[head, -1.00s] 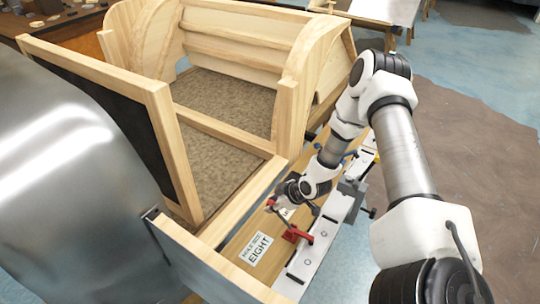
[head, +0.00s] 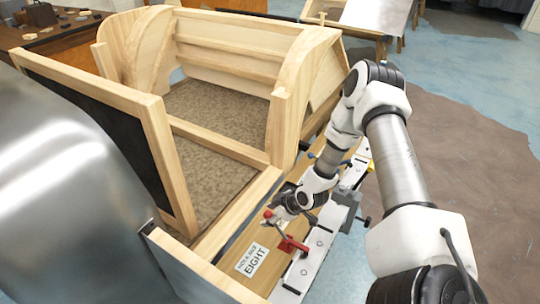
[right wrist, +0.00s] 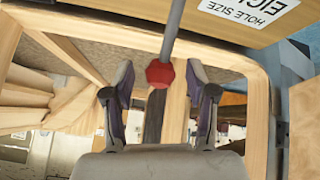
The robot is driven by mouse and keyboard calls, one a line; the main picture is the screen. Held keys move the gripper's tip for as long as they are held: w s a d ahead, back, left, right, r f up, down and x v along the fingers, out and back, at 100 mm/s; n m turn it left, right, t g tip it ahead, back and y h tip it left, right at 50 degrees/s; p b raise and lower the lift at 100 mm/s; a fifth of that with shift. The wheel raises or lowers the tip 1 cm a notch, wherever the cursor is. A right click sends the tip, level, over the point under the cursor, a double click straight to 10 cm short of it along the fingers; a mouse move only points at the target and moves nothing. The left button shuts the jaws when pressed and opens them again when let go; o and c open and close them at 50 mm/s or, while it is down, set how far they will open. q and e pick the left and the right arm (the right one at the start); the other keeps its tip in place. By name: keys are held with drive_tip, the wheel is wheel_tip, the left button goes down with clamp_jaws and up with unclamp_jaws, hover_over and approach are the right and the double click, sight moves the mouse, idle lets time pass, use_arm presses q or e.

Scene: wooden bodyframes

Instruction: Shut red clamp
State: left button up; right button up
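The red clamp (head: 291,244) is fixed on the pale rail along the near side of the wooden bodyframe. Its grey handle slants up to a red knob (head: 267,214), so the handle stands raised. In the right wrist view the red knob (right wrist: 159,73) sits between the fingertips of my right gripper (right wrist: 157,80), with a gap on each side. The gripper is open. In the head view my right gripper (head: 287,201) is just beside the knob, its fingers partly hidden by the wrist. My left gripper is not in view.
The wooden bodyframe (head: 285,105) stands close to my right gripper. A label reading EIGHT (head: 251,260) lies on the board beside the clamp. A large shiny metal surface (head: 70,190) fills the left side.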

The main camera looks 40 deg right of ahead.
wheel_tip(320, 180, up, 10)
idle(0.5)
idle(0.5)
